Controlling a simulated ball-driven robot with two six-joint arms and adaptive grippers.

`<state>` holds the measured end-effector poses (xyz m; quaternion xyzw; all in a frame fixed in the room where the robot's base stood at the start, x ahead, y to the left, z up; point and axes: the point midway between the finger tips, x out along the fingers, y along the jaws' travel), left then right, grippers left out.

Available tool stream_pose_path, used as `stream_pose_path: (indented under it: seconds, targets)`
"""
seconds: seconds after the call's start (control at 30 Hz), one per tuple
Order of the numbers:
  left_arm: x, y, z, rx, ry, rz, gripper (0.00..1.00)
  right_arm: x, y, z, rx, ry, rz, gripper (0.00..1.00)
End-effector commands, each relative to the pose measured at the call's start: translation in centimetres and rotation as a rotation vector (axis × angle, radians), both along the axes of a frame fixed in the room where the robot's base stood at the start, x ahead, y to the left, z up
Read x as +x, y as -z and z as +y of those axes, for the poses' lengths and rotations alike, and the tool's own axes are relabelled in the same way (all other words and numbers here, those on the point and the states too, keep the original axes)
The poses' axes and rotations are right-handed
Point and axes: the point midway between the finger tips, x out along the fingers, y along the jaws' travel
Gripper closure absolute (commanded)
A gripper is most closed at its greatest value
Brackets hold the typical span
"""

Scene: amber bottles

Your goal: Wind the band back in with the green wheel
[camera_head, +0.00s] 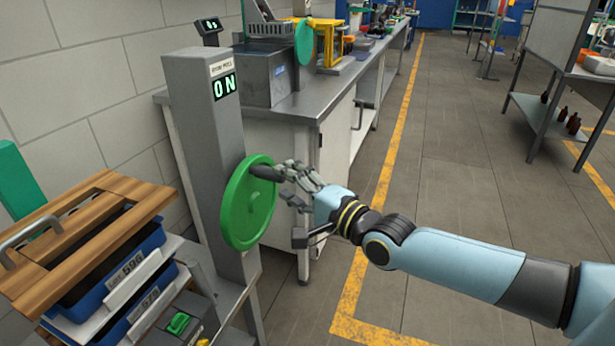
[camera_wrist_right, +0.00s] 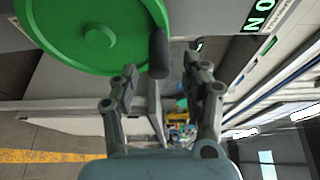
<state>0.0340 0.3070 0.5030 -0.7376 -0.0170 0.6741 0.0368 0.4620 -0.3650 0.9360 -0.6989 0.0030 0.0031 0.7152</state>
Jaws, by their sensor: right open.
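A dark crank handle (camera_head: 265,172) sticks out from the wheel's upper right. My right gripper (camera_head: 290,172) is at that handle, its fingertips close to the handle's end. In the right wrist view, the green wheel (camera_wrist_right: 95,30) fills the upper left, and the dark handle (camera_wrist_right: 158,52) stands between and just beyond the open fingers (camera_wrist_right: 168,80). Whether a finger touches the handle, I cannot tell. No band can be made out. My left gripper is not in view.
A wooden-slatted top (camera_head: 85,235) over blue trays (camera_head: 125,280) stands at the lower left. A steel workbench (camera_head: 305,100) runs behind the post. Brown bottles (camera_head: 573,122) stand on a shelf at the right. The floor (camera_head: 440,170) in the middle is clear.

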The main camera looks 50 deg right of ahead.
Motion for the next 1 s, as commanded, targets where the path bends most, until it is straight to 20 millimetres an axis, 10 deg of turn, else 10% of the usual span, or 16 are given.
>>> stream_pose_path:
  seconds: [0.3, 1.0]
  targets:
    - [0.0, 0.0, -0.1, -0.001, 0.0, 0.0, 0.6, -5.3, -0.1, 0.0, -0.001, -0.001, -0.001, 0.52]
    - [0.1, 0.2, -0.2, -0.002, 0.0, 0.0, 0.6, -5.8, -0.1, 0.0, 0.0, 0.0, -0.006, 0.52]
